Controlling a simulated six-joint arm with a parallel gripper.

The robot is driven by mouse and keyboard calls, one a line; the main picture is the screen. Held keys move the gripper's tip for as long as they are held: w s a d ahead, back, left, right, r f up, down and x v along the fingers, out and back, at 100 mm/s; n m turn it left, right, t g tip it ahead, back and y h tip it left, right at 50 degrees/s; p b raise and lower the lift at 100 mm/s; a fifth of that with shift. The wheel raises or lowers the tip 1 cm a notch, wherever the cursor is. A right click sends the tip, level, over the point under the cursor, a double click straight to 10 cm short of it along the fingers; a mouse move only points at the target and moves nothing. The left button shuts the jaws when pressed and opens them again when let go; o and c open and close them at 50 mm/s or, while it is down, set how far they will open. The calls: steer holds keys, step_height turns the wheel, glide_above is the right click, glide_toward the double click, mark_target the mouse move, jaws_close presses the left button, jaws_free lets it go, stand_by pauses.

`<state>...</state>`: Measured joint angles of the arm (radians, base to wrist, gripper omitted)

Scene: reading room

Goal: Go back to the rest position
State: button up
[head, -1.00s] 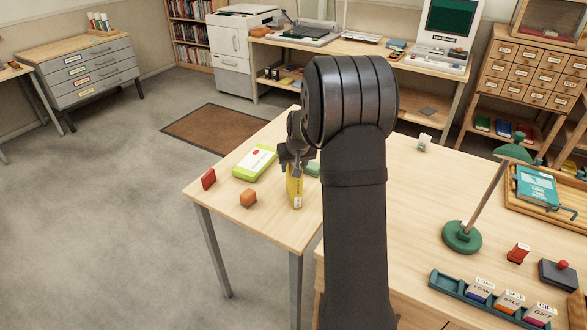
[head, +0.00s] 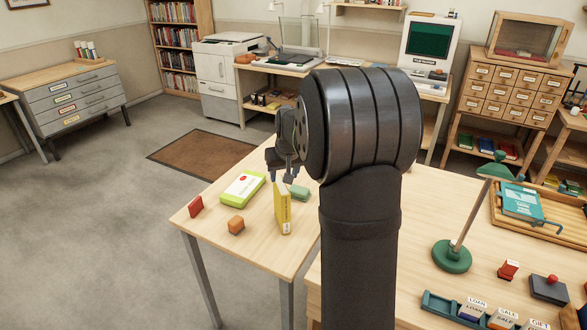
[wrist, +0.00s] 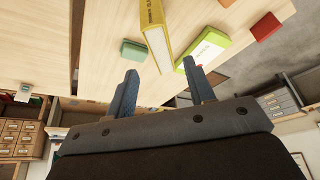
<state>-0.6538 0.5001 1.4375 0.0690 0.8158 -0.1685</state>
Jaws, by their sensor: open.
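My gripper (head: 283,163) is open and empty. It hangs in the air above the far part of the side table (head: 262,256), partly hidden by my own arm in the head view. In the wrist view my gripper (wrist: 160,88) shows two dark fingers apart with nothing between them.
A green lamp (head: 452,256) stands on the desk at right. Open floor lies left.

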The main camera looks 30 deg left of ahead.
mark_target(281, 184)
steer(key=shift+w+a+r+x, duration=0.1)
steer(key=shift+x, duration=1.5)
steer(key=shift+w+a+r+x, duration=0.1)
steer(key=shift+w+a+x, duration=0.05)
steer(key=shift+x, duration=1.4)
steer(key=shift+w+a+x, duration=0.1)
steer(key=shift+x, duration=1.5)
